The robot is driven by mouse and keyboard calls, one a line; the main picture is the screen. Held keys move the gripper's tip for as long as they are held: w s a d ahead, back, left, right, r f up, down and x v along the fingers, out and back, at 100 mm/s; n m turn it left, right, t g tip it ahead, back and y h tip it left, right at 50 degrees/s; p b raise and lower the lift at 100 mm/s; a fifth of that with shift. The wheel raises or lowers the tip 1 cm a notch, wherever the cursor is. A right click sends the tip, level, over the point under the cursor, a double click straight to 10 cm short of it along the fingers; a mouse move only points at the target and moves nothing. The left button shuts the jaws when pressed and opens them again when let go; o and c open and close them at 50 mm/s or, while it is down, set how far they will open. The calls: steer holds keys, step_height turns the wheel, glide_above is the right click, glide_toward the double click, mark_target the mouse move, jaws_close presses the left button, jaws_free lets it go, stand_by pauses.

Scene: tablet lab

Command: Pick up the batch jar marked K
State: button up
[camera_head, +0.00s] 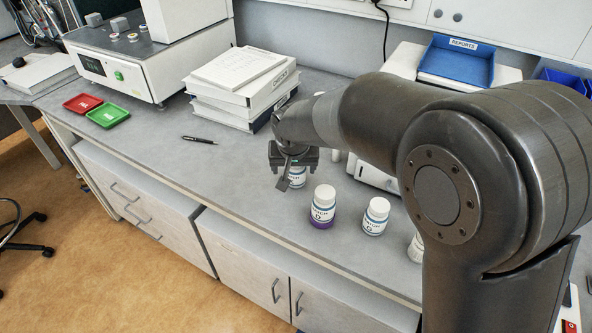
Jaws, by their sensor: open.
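Several white batch jars stand on the grey bench. A jar with a purple base (322,208) stands just to the right and nearer. Another white jar (375,217) stands farther right. A further jar (416,247) is mostly hidden by my arm. I cannot make out a K on any label.
A stack of binders and papers (240,88) stands behind my gripper. A pen (199,140), a green tray (108,115) and a red tray (83,102) lie to the left. A blue reports tray (457,60) is at the back right.

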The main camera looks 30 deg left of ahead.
mark_target(296, 171)
steer(key=x, duration=0.2)
steer(key=w+x, duration=0.1)
steer(key=x, duration=0.2)
steer(key=shift+w+a+f, duration=0.1)
steer(key=shift+w, duration=0.15)
steer(key=c, duration=1.1)
